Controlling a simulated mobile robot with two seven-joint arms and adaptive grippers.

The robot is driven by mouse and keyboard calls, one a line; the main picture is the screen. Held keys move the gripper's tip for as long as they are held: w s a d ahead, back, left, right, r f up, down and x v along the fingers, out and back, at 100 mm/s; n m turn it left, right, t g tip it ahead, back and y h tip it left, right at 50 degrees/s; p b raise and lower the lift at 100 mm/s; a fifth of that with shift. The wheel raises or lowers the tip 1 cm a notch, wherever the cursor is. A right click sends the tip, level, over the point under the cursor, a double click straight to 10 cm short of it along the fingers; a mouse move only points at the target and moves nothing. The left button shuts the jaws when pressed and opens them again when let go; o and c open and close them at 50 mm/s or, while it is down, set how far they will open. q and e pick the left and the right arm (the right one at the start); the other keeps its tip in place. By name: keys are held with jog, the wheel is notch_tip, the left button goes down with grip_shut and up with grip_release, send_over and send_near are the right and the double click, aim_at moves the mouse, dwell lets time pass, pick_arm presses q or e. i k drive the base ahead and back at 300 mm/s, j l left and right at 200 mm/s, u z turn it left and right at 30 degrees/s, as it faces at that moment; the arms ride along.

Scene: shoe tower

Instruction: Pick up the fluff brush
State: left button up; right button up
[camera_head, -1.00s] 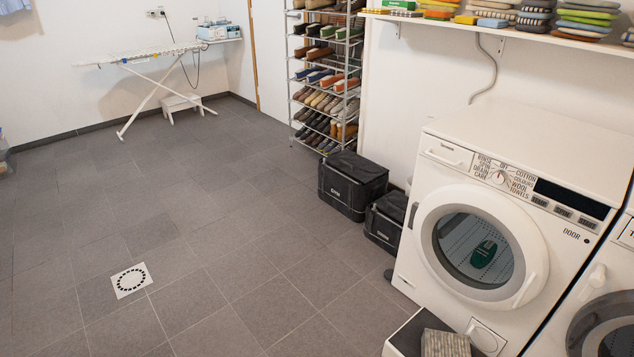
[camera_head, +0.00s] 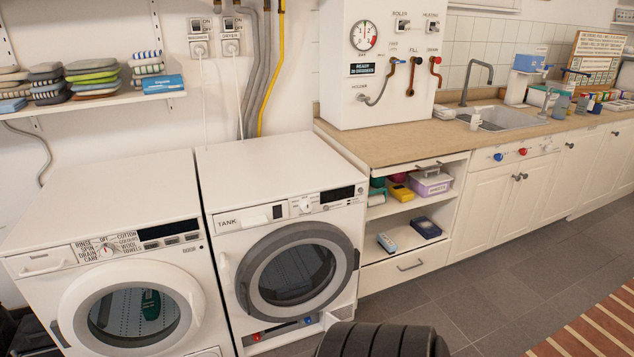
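I cannot pick out the fluff brush for certain. The dryer (camera_head: 244,160), marked TANK, stands to the right of the washing machine (camera_head: 60,215), and its round door (camera_head: 292,268) is shut. A low opening (camera_head: 283,334) under that door shows a small red part (camera_head: 257,337) and a blue part (camera_head: 307,320). A green item (camera_head: 151,304) shows behind the washing machine's round glass. Neither of my grippers is in view, so I cannot tell whether they are open or shut.
A wooden-topped counter (camera_head: 385,148) with a sink (camera_head: 497,118) runs right from the dryer. Its open shelves hold a lilac box (camera_head: 431,184), a blue item (camera_head: 426,227) and a light blue item (camera_head: 387,243). Grey floor (camera_head: 480,290) is clear before the cabinets.

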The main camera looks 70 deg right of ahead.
aim_at(388, 244)
jog(key=z, duration=2.8)
jog(key=u, duration=1.2)
jog(key=l+u, duration=0.1)
jog(key=u, duration=0.25)
jog(key=l+u, duration=0.1)
jog(key=u, duration=0.25)
jog(key=l+u, duration=0.1)
jog(key=u, duration=0.2)
jog(key=l+u, duration=0.2)
jog(key=l, duration=0.2)
jog(key=k+l+u, duration=0.15)
jog(key=l, duration=0.25)
jog(key=k+l+u, duration=0.2)
jog(key=l, duration=0.2)
jog(key=k+l+u, duration=0.15)
jog(key=l, duration=0.25)
jog(key=k+l+u, duration=0.2)
jog(key=l, duration=0.15)
jog(key=k+l+u, duration=0.15)
jog(key=l, duration=0.2)
jog(key=k+l, duration=0.3)
jog(key=l, duration=0.15)
jog(key=k+l, duration=0.3)
jog(key=l, duration=0.2)
jog(key=k+l+u, duration=0.1)
jog(key=k+l, duration=0.15)
jog(key=l, duration=0.2)
jog(key=k+l, duration=0.3)
jog(key=l, duration=0.15)
